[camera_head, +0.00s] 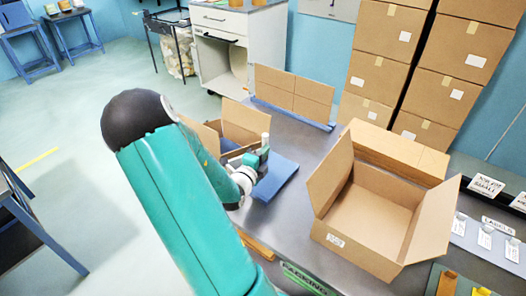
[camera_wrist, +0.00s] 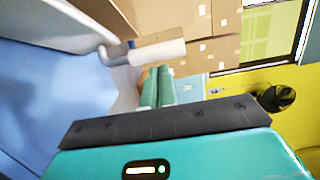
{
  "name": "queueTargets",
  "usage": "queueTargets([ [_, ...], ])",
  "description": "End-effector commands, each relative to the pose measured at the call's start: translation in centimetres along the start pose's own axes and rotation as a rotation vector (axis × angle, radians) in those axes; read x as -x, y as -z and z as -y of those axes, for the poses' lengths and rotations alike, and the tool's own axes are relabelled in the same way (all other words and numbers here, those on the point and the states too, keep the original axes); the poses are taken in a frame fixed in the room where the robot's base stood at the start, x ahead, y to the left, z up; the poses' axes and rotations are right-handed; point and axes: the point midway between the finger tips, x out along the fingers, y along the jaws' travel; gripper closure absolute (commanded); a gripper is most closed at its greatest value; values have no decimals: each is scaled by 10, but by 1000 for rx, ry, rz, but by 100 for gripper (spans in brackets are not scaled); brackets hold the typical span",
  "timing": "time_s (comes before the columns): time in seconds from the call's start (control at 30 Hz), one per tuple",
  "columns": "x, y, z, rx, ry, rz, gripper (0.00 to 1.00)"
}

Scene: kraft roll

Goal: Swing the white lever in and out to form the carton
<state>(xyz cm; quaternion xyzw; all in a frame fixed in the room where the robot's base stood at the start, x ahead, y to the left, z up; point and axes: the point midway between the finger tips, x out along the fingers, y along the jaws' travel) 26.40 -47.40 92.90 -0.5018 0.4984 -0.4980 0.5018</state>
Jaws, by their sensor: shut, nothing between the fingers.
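The white lever (camera_wrist: 158,51) is a short white cylinder on a grey-blue bracket in the wrist view. It lies just beyond the fingertips of my gripper (camera_wrist: 158,76), whose green fingers are together and empty. I cannot tell whether the fingertips touch the lever. In the head view my gripper (camera_head: 257,163) is beside the blue forming stand (camera_head: 279,177), and a small white piece of the lever (camera_head: 265,139) shows above it. A brown carton (camera_head: 243,124) with raised flaps stands at the stand, partly hidden behind my arm.
A large open carton (camera_head: 372,212) stands on the grey metal table to the right. Flat cardboard (camera_head: 293,92) stands in a blue holder at the back edge. Stacked closed boxes (camera_head: 377,75) rise behind the table. Labels and small trays (camera_head: 485,232) are at the right.

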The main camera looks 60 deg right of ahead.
Motion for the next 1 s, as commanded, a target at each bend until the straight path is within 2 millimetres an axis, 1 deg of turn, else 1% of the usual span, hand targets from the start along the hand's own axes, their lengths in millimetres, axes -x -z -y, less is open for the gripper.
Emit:
queueTargets([
  [0.5,4,5,0,1,0,-1,100],
  [0.53,2,2,0,0,1,0,100],
  [0.77,2,3,0,1,0,3,100],
  [1.0,-3,-1,0,0,0,20,100],
])
